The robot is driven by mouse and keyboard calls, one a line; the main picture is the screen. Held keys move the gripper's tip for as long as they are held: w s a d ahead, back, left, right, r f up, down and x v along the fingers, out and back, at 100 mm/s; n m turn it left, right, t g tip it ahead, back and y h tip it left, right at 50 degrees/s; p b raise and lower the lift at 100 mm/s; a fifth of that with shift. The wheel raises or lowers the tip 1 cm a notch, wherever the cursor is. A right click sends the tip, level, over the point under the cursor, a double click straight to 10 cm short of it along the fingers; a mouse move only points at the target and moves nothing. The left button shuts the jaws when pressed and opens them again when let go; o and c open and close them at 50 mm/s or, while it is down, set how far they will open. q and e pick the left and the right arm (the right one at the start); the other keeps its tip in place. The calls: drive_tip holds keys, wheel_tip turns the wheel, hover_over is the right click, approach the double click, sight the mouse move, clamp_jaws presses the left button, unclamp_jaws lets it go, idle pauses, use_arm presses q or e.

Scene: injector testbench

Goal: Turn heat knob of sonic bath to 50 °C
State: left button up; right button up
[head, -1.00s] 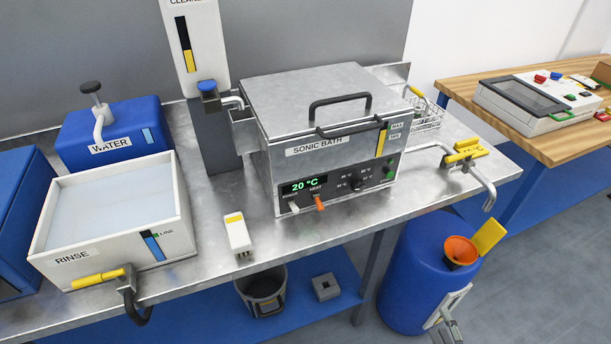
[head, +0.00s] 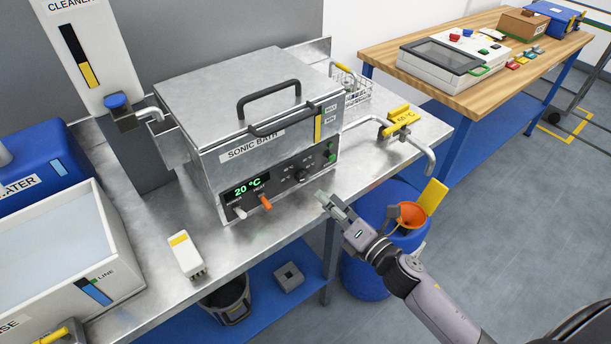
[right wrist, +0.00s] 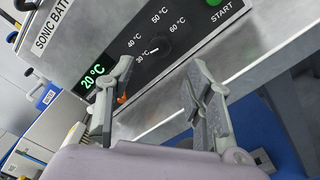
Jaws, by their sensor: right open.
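The sonic bath (head: 208,140) is a lidded metal box on the metal bench. Its front panel has a green display (head: 248,187) reading 20 °C. The black heat knob (head: 301,175) also shows in the right wrist view (right wrist: 158,47), ringed by marks for 30, 40, 50 and 60 °C. Its white pointer line is near the 30 °C mark. My right gripper (head: 331,203) is open and empty, in front of and below the knob, apart from it. In the right wrist view its two fingers (right wrist: 160,80) spread below the knob. My left gripper is out of view.
An orange switch (head: 265,202) and a white switch (head: 240,212) stick out left of the knob. The green START button (head: 331,155) is to its right.

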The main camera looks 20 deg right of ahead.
sight(305, 179)
drive_tip(key=p+x, duration=0.1)
drive_tip(key=x, duration=0.8)
drive_tip(key=shift+c, duration=0.3)
drive_tip(key=shift+s, duration=0.1)
clamp_jaws()
